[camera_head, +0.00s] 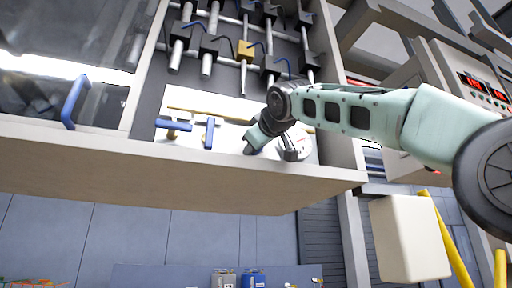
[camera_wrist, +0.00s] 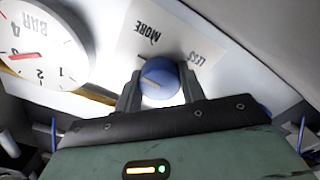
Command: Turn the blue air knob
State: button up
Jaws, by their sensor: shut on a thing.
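The blue air knob (camera_wrist: 161,82) shows in the wrist view, with a pale pointer mark on its face. It sits on a white plate with the printed words MORE and LESS. My gripper (camera_wrist: 160,92) is shut on the knob, with one dark finger on each side of it. In the head view, my gripper (camera_head: 268,140) is at the white panel, and the knob is hidden behind it.
A round white BAR gauge (camera_wrist: 40,45) with a red needle is left of the knob in the wrist view. In the head view, blue valve handles (camera_head: 209,132) are left of my gripper, and a blue door handle (camera_head: 75,102) is farther left. Cylinders (camera_head: 208,62) hang above.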

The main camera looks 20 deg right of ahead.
jog(key=shift+f+m, duration=0.15)
jog(key=shift+m, duration=0.55)
jog(key=shift+w, duration=0.1)
jog(key=o, duration=1)
jog(key=shift+c, duration=0.2)
jog(key=shift+s, duration=0.2)
jog(key=s+b, duration=0.6)
jog(key=s, duration=1.1)
jog(key=shift+s, duration=0.1)
